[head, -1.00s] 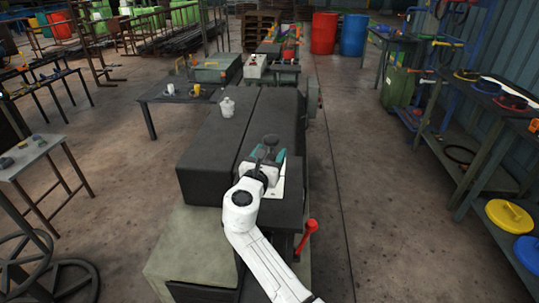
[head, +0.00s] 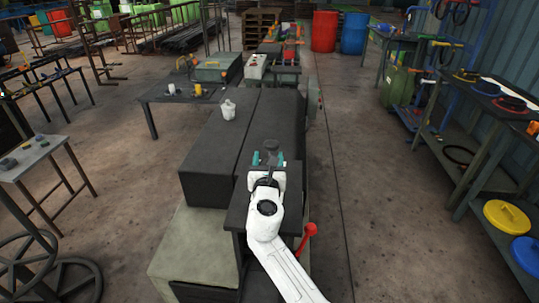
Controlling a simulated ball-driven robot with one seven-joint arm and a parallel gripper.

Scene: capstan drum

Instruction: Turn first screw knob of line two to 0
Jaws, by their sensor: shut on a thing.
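My gripper (head: 269,158) is over the near end of the long dark grey machine block, its two teal fingers pointing away from me. A small dark knob (head: 270,147) shows between the fingers, and the gripper is shut on it. The lower part of the knob and any marks or numbers around it are hidden by my white wrist or too small to read. No other knob of a line can be made out.
A white jar-shaped thing (head: 228,109) stands on the block to the left. A red lever (head: 307,238) sticks out at the near right side. A low table (head: 165,95) with cups is beyond. Open floor (head: 375,210) lies to the right.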

